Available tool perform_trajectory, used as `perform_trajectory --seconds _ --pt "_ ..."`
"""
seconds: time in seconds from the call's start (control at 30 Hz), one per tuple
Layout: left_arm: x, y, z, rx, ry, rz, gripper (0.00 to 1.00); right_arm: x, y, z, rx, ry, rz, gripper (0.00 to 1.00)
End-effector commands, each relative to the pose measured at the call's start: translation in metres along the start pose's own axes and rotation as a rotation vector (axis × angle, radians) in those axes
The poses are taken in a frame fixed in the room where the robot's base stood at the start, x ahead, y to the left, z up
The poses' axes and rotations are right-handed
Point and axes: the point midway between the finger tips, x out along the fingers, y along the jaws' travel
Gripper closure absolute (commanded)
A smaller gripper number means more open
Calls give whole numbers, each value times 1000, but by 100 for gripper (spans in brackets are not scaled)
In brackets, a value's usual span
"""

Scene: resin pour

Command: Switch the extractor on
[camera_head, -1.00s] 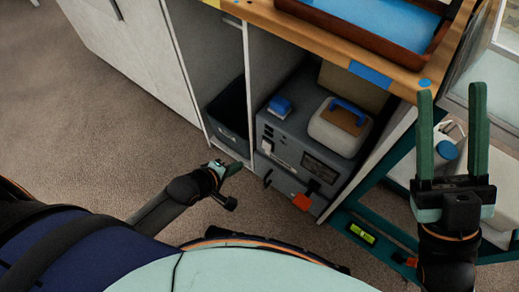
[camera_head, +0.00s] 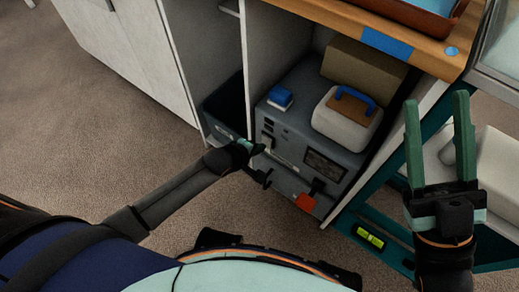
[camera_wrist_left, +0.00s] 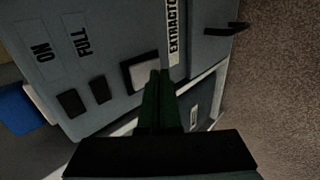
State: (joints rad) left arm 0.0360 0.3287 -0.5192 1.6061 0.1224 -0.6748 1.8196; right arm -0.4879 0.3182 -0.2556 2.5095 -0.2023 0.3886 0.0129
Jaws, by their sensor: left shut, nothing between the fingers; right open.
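The extractor is a grey box (camera_head: 290,125) in the open bay under the bench, with several dark marks on its front. The left wrist view shows its front panel (camera_wrist_left: 120,30) close up, with the words ON, FULL and EXTRACTOR. Two small dark rectangles (camera_wrist_left: 72,102) sit by ON and FULL. A pale framed rectangle (camera_wrist_left: 140,73), perhaps the switch, lies by the EXTRACTOR label (camera_wrist_left: 173,32). My left gripper (camera_head: 260,147) is shut and empty, its tips (camera_wrist_left: 158,74) overlapping that rectangle's edge; contact cannot be told. My right gripper (camera_head: 436,98) is open and empty, away at the right.
A white case with a blue handle (camera_head: 345,122) and a small blue-topped item (camera_head: 281,97) stand on the extractor. A red-orange tab (camera_head: 306,202) and dark handles jut from its lower front. A dark bin (camera_head: 228,105) stands left of the divider. A teal frame (camera_head: 385,225) stands at the right.

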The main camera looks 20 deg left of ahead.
Motion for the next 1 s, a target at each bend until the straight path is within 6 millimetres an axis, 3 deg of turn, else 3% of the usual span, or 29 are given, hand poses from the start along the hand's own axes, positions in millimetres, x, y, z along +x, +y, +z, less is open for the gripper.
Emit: perform_trajectory --seconds 1.0 --pt "-2 9 -1 0 1 2 100 13 8 -14 6 7 14 50"
